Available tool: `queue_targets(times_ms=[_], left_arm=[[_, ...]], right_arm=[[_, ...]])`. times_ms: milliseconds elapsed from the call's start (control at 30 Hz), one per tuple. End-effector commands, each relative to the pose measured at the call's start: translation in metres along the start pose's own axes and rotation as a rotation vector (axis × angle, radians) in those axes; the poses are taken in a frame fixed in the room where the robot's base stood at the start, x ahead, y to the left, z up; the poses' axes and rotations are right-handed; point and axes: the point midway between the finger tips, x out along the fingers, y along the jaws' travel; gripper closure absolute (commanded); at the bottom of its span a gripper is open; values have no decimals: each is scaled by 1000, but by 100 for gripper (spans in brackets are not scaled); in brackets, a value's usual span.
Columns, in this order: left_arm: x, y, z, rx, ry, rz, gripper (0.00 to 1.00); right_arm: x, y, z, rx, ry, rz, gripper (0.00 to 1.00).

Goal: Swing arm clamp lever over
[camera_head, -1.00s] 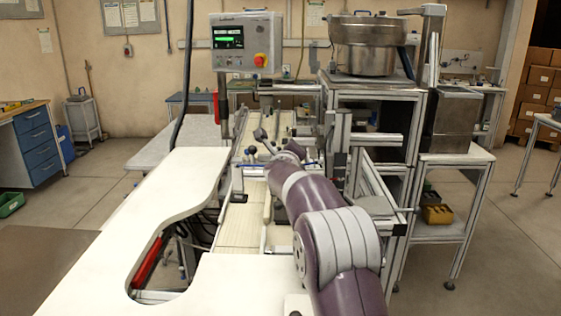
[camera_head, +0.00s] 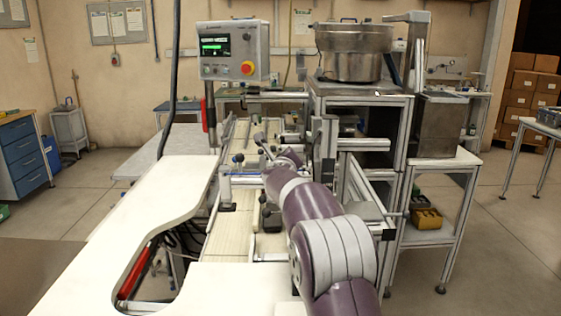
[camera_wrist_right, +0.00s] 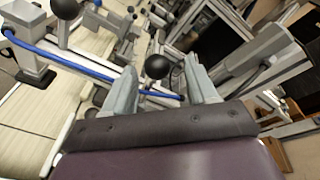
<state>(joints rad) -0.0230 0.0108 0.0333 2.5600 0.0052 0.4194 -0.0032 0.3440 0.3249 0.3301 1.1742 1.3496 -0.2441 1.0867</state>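In the right wrist view, my right gripper (camera_wrist_right: 160,84) is open, its two grey fingers wide apart. A black ball knob (camera_wrist_right: 157,67) shows between the fingertips, with gaps to both sides; I cannot tell its depth from them. A second black ball knob (camera_wrist_right: 65,8) stands on a post at the upper left. In the head view, a lever with a rounded grey end (camera_head: 258,138) slants up in front of my right wrist, and a dark knob (camera_head: 238,158) is left of it. The fingers are not clear there. My left gripper is out of view.
A blue tube (camera_wrist_right: 75,65) runs along a metal bar by the knobs. Upright aluminium posts and a frame (camera_head: 329,150) stand close right of my wrist. A white cut-out worktop (camera_head: 160,195) lies left. A control panel (camera_head: 232,50) hangs at the back.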

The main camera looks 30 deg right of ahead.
Motion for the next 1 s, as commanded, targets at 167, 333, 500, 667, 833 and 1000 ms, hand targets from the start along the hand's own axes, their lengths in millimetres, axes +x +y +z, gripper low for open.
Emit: queue_targets(times_ms=[167, 333, 500, 667, 833, 1000], left_arm=[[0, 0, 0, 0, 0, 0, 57], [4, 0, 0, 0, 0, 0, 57], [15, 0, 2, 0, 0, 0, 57], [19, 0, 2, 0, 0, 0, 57], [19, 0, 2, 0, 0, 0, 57], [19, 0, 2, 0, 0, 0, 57]], right_arm=[[-1, 0, 2, 0, -4, 0, 43], [-8, 0, 2, 0, -6, 0, 43], [-46, 0, 1, 2, -8, -1, 43], [-90, -1, 0, 2, -6, -1, 43], [-119, -2, 0, 2, -3, 0, 43], [-127, -2, -1, 2, -2, 0, 43]])
